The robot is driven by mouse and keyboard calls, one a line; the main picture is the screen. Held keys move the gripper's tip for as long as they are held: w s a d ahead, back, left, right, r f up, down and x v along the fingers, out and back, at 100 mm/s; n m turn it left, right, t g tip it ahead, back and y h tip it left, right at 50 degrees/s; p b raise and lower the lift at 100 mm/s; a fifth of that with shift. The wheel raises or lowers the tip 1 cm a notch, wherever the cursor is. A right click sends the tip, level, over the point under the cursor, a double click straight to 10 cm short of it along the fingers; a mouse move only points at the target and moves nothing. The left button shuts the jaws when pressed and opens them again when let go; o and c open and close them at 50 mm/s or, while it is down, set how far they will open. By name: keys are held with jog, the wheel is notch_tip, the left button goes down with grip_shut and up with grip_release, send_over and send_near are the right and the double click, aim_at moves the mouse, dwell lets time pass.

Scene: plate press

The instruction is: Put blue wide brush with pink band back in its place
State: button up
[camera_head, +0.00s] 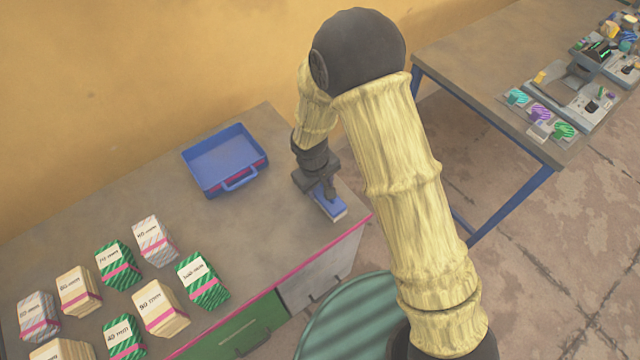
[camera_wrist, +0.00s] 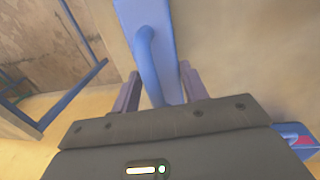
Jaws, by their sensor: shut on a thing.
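The blue wide brush (camera_head: 329,209) is at the right end of the grey workbench, close to its pink front edge. Its pale underside edge shows, but I cannot make out a pink band on it. My gripper (camera_head: 325,190) points down and is shut on the brush's handle. In the wrist view the blue brush (camera_wrist: 147,25) with its looped handle runs up between the two fingers of my gripper (camera_wrist: 160,86). I cannot tell whether the brush touches the bench.
A blue open tray (camera_head: 222,163) with a pink stripe and a handle lies left of my gripper. Several banded stacks of labelled cards (camera_head: 153,239) stand at front left. A second table (camera_head: 470,60) with devices is at right. Bare bench lies between.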

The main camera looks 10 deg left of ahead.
aim_at(316, 192)
jog(key=o, duration=1)
jog(key=shift+o, duration=0.2)
notch_tip(316, 192, up, 12)
jog(key=s+a, duration=0.1)
jog(key=shift+s+d, duration=0.1)
